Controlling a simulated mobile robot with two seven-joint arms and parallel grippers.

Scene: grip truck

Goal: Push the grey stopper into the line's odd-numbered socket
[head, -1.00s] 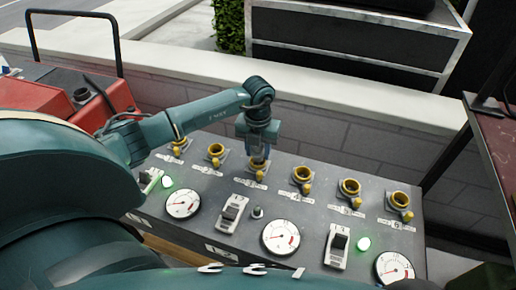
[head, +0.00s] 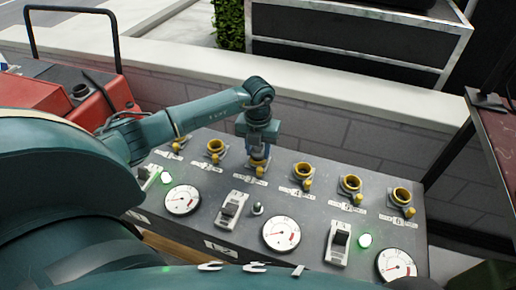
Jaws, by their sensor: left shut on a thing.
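My left gripper (head: 258,153) points straight down at the third socket from the left (head: 259,165). It is shut on the grey stopper, which is mostly hidden between the fingers and the socket rim. I cannot tell how deep the stopper sits. The sockets to the right, the fourth (head: 302,170), fifth (head: 350,184) and sixth (head: 401,195), look open and empty. The second socket (head: 215,146) is left of the gripper. My right gripper is not in view.
Round gauges (head: 281,234), rocker switches (head: 339,243) and a lit green lamp (head: 365,240) fill the panel's front. A red machine (head: 75,98) with a black handle stands at the left. A low wall (head: 340,90) runs behind the panel.

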